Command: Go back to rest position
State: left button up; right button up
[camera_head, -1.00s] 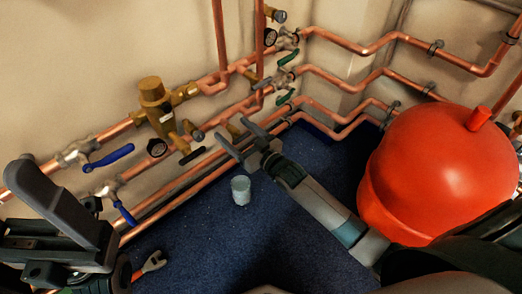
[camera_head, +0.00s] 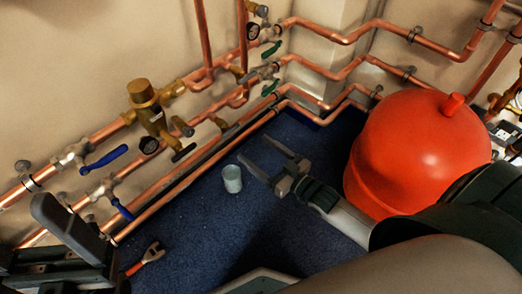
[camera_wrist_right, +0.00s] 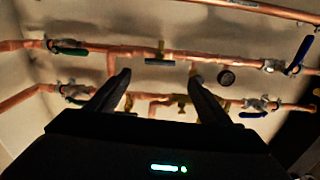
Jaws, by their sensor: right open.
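My right gripper (camera_head: 262,163) is open and empty in the head view, above the blue floor and just right of a small pale cup (camera_head: 232,179). Its fingers point left and up, apart from the copper pipes (camera_head: 195,150). In the right wrist view its two dark fingers (camera_wrist_right: 160,82) are spread, with copper pipes and valves beyond them and nothing between them. My left gripper (camera_head: 70,232) is at the lower left of the head view, partly cut off. How far its jaws stand apart does not show.
Copper pipes with a brass valve (camera_head: 146,105) and blue lever handles (camera_head: 108,158) run along the wall. An orange-handled wrench (camera_head: 146,259) lies on the floor (camera_head: 210,230) near my left gripper. The floor around the cup is clear.

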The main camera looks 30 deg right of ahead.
jog(key=shift+s+d, duration=0.15)
jog(key=shift+s, duration=0.25)
dwell(0.3)
